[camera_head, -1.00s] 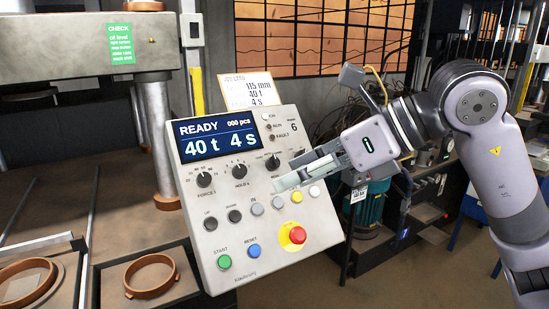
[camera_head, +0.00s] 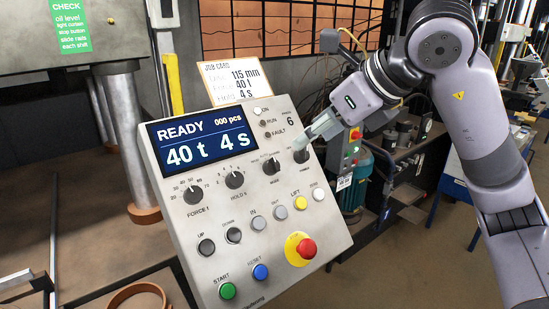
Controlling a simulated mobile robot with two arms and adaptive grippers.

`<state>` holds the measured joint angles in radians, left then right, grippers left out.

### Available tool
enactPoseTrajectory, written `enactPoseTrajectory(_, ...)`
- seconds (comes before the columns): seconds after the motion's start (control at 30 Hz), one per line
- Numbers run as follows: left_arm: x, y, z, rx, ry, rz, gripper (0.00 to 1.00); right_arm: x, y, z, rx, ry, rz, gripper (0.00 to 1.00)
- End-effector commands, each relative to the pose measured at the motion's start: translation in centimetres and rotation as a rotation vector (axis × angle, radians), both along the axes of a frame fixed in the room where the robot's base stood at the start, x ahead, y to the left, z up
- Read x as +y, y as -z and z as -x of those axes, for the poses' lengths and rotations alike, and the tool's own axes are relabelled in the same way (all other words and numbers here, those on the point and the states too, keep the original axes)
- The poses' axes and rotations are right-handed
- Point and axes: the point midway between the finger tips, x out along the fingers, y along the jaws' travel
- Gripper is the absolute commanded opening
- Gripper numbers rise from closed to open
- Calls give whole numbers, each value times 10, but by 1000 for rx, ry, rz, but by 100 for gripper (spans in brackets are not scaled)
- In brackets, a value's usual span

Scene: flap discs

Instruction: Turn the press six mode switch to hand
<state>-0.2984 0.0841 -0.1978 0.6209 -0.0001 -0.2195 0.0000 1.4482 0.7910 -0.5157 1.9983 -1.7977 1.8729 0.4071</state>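The press six control panel (camera_head: 200,212) faces me, tilted, with a lit screen (camera_head: 202,140) reading READY, 40 t, 4 s. The mode switch (camera_head: 271,167) is a black rotary knob with a light pointer, right of the hold knob (camera_head: 234,180). Its position labels are too small to read surely. Another black knob (camera_head: 301,156) sits to its right. My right gripper (camera_head: 321,88) is open and empty. Its lower finger is close above the right-hand knob, up and right of the mode switch; contact cannot be told. My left gripper is out of view.
A red emergency stop (camera_head: 306,248) sits low on the panel, with green start (camera_head: 227,291) and blue reset (camera_head: 260,272) buttons. A job card (camera_head: 236,80) stands behind the panel's top edge. Press columns stand at left.

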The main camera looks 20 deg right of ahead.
Motion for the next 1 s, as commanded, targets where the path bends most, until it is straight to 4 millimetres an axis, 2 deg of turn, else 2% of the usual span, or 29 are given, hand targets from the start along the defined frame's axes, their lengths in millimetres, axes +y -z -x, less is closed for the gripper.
enactPoseTrajectory(0.1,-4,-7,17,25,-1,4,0,8,19,-17,7,-3,2,47)
enactPoseTrajectory(0.2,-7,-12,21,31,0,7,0,15,34,-32,8,-4,-1,47)
enactPoseTrajectory(0.33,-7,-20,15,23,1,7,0,23,54,-51,8,-2,-1,47)
enactPoseTrajectory(0.53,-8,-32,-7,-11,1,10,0,33,80,-75,6,-2,0,47)
enactPoseTrajectory(0.73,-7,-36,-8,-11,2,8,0,39,94,-88,2,-3,-1,47)
enactPoseTrajectory(1.0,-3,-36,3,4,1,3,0,40,98,-91,0,-1,0,47)
